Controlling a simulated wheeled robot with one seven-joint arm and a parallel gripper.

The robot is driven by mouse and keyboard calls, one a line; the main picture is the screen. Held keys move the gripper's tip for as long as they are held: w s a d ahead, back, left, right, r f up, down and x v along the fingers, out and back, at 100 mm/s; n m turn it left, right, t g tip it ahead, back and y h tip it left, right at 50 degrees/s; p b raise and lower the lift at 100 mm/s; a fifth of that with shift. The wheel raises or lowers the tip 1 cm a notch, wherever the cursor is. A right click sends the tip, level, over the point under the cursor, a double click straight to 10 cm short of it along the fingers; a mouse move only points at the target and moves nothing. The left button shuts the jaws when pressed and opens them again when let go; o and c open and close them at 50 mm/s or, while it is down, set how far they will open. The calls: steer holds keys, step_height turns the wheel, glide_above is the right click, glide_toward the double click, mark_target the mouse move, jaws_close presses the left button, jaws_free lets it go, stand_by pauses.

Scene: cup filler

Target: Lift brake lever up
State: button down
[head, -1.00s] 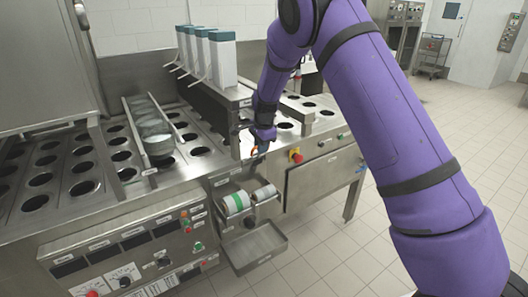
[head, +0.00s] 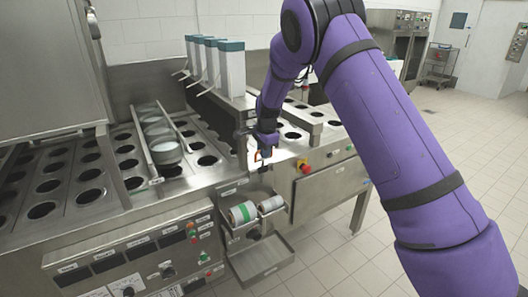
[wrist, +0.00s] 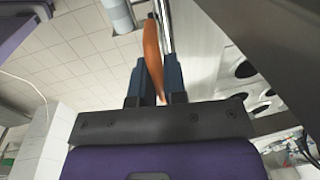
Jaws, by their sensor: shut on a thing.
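The brake lever has an orange grip. In the wrist view the lever (wrist: 152,50) stands between the two dark blue fingers of my gripper (wrist: 155,78), which are shut on it. In the head view my gripper (head: 264,149) is at the front of the machine, above the roll holder. Only a small bit of the orange lever (head: 257,157) shows there beside the fingers. The lever's lower end and pivot are hidden.
Below the gripper are a green-striped roll (head: 242,213), a second roll (head: 271,204) and a metal tray (head: 262,258). A red knob (head: 305,168) is to the right. White dispensers (head: 231,70) stand behind.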

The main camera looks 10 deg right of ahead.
steer(key=c, duration=1.2)
jaws_free()
steer(key=shift+r, duration=0.1)
steer(key=shift+s+d+r, duration=0.1)
steer(key=shift+s+r, duration=0.15)
steer(key=shift+r, duration=1.5)
steer(key=shift+s+d+r, duration=0.1)
steer(key=shift+s+r, duration=0.15)
steer(key=shift+r, duration=1.5)
steer(key=shift+s+d+r, duration=0.1)
steer(key=shift+s+r, duration=0.15)
steer(key=shift+r, duration=1.5)
